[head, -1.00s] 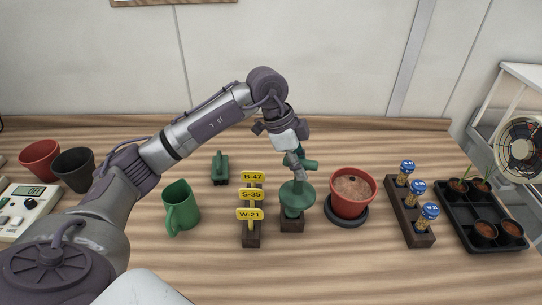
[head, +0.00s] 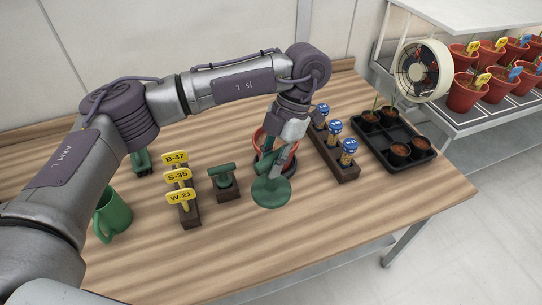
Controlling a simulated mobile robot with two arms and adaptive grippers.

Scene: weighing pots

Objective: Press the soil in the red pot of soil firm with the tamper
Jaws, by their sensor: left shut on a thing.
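The red pot of soil (head: 258,138) stands on the table, mostly hidden behind my left gripper and the tamper; its soil is barely visible. My left gripper (head: 283,160) is shut on the green tamper (head: 271,194), which hangs with its round plate downward. The plate overlaps the front of the pot in the head view; its height above the table cannot be told. My right gripper is not in view.
A wooden block (head: 226,193) with a green T-handled tool, a yellow label holder (head: 189,214) and a green mug (head: 113,217) stand to the left. A rack of blue-capped tubes (head: 347,172) and a black tray (head: 417,139) stand to the right. The table front is clear.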

